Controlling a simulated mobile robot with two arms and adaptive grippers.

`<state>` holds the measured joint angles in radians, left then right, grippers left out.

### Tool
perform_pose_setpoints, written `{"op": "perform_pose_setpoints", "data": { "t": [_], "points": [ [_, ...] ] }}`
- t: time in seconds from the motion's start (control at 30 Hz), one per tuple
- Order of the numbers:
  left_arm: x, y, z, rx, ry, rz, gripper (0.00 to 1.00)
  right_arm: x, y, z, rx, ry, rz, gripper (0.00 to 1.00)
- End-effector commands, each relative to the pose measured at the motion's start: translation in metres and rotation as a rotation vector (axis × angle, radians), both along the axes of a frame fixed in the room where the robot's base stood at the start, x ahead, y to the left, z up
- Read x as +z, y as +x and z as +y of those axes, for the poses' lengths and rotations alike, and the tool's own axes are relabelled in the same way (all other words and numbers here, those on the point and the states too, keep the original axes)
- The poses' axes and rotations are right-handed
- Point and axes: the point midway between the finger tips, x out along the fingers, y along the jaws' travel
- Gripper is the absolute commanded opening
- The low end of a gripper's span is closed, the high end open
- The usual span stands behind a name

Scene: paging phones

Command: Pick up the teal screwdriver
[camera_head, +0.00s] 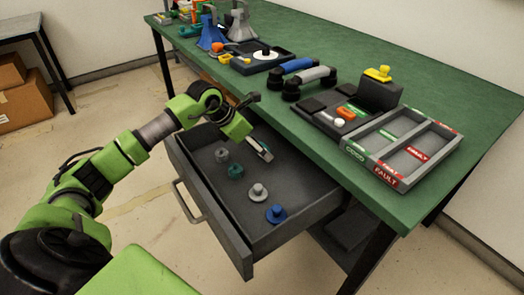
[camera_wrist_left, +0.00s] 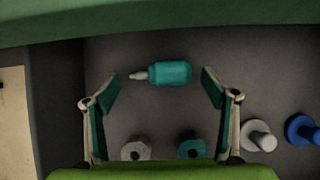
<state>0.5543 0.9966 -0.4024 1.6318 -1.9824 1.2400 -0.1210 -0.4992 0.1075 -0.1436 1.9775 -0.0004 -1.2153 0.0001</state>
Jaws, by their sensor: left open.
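The teal screwdriver (camera_wrist_left: 170,73) lies on the floor of the open drawer in the left wrist view, its pale tip pointing left. My left gripper (camera_wrist_left: 157,82) is open above the drawer, with one finger on each side of the screwdriver and neither seen touching it. In the head view my left gripper (camera_head: 259,149) reaches into the back of the drawer (camera_head: 220,222), and the screwdriver is hidden there. My right gripper is not in view.
In the drawer are a grey knob (camera_wrist_left: 136,148), a teal knob (camera_wrist_left: 192,146), a light grey knob (camera_head: 258,192) and a blue knob (camera_head: 276,213). The green table (camera_head: 440,110) overhangs the drawer's back. A divided tray (camera_head: 410,150) and phone parts stand on it.

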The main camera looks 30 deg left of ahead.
Motion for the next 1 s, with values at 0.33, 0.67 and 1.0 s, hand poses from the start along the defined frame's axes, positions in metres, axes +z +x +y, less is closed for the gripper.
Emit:
{"op": "perform_pose_setpoints", "data": {
  "t": [0.33, 0.67, 1.0],
  "points": [
    [-0.004, 0.003, -0.001, 0.000, 0.001, -0.001, 0.67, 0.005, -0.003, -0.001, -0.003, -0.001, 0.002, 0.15],
    [-0.004, 0.003, -0.001, 0.000, 0.001, -0.002, 0.36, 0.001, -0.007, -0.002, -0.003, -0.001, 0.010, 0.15],
    [0.012, 0.004, -0.001, 0.000, 0.001, -0.006, 0.36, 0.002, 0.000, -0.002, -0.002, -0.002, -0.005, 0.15]
  ]
}}
